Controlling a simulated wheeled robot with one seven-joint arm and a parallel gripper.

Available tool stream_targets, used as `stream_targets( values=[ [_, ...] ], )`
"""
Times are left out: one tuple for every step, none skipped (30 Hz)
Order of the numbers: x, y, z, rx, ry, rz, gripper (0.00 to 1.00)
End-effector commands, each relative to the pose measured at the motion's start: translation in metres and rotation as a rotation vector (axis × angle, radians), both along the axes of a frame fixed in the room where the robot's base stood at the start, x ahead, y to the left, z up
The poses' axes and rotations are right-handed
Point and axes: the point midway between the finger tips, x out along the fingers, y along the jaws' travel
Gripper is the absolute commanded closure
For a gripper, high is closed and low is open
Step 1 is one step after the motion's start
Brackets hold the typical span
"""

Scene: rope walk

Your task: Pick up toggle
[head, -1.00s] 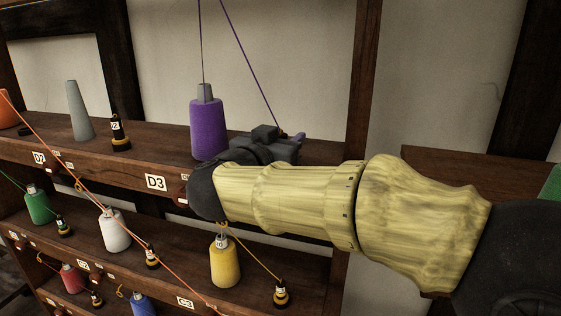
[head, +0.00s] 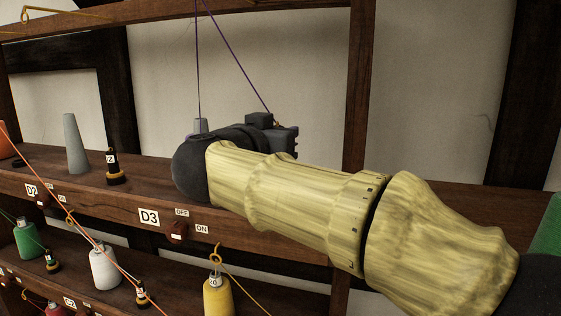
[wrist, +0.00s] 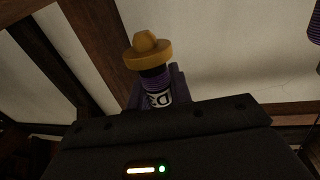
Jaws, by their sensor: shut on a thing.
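The toggle (wrist: 152,52) shows in the wrist view as a small purple-and-black body with a broad yellow end and a white label reading in part "D3". My gripper (wrist: 155,92) is shut on it, with the yellow end standing clear of the jaws. In the head view my gripper (head: 283,138) is above the upper shelf, by the D3 place. A purple thread comes down to the jaws there. The toggle itself is mostly hidden by the gripper in that view.
The upper shelf (head: 100,197) carries a grey cone (head: 75,143) and a black-and-yellow toggle (head: 113,167) to the left. The D3 switch (head: 177,232) is on its front edge. An upright post (head: 354,110) stands right of my gripper. Orange thread crosses the left side.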

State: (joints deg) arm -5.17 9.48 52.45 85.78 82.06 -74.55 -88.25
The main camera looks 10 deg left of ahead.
Motion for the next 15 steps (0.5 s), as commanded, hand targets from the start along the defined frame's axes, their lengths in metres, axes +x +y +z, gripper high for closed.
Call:
stream_targets(
  values=[
    [0.0, 0.001, 0.007, 0.004, -0.002, 0.001, 1.0],
    [0.0, 0.001, 0.011, 0.003, -0.002, 0.002, 1.0],
    [0.0, 0.001, 0.015, 0.003, -0.002, 0.002, 1.0],
    [0.0, 0.001, 0.018, 0.002, -0.002, 0.002, 1.0],
    [0.0, 0.001, 0.02, 0.001, -0.001, 0.002, 1.0],
    [0.0, 0.001, 0.022, 0.001, -0.001, 0.001, 1.0],
    [0.0, 0.001, 0.023, 0.0, -0.001, 0.001, 1.0],
    [0.0, 0.0, 0.024, 0.0, 0.0, 0.001, 1.0],
    [0.0, 0.0, 0.024, -0.001, 0.0, 0.001, 1.0],
    [0.0, 0.0, 0.024, -0.001, 0.0, 0.001, 1.0],
    [0.0, 0.0, 0.024, -0.001, 0.0, 0.001, 1.0],
    [0.0, 0.0, 0.024, -0.001, 0.0, 0.001, 1.0],
    [0.0, 0.0, 0.024, -0.001, 0.0, 0.0, 1.0],
    [0.0, 0.0, 0.024, -0.001, 0.0, 0.0, 1.0],
    [0.0, 0.0, 0.024, -0.001, 0.0, 0.001, 1.0]
  ],
)
